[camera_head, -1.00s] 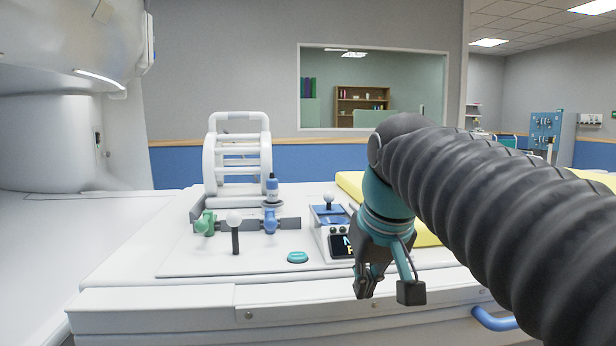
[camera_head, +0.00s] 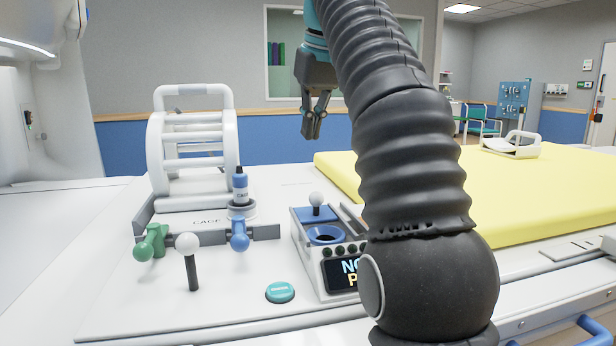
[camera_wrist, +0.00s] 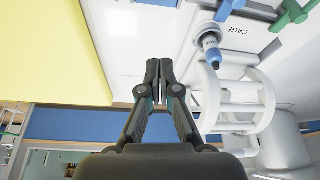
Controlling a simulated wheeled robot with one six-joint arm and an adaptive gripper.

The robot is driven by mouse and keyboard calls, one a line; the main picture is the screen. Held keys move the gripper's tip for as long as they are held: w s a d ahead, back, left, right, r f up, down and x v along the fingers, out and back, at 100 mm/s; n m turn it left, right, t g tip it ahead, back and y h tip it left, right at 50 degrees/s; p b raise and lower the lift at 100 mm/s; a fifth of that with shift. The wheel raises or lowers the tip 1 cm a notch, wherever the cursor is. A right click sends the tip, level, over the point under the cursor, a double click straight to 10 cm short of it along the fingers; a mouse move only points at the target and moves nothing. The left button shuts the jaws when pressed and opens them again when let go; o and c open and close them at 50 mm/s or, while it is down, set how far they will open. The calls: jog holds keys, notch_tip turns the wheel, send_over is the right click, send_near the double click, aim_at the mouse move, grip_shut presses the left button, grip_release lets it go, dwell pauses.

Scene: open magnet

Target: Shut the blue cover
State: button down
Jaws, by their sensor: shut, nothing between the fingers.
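The blue cover (camera_head: 314,214), a flat blue plate with a white ball knob, sits at the back of a small white-grey box (camera_head: 307,262). In front of it a blue-rimmed round opening (camera_head: 325,235) shows uncovered. My gripper (camera_head: 313,134) points down, its fingers together and empty, high above and behind the box in the head view. In the wrist view my gripper (camera_wrist: 159,66) also shows shut, over the white surface; I do not make out the cover there.
A white cage (camera_head: 193,150), a blue-capped bottle (camera_head: 240,190), a green handle (camera_head: 150,243), a blue handle (camera_head: 239,235) and a white-knobbed lever (camera_head: 190,262) stand left of the box. A teal button (camera_head: 280,292) lies in front. A yellow mattress (camera_head: 530,190) is at right.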

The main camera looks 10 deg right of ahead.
jog(key=shift+f, duration=1.2)
jog(key=b, duration=0.3)
send_over(311, 211)
jog(key=shift+f, duration=3.8)
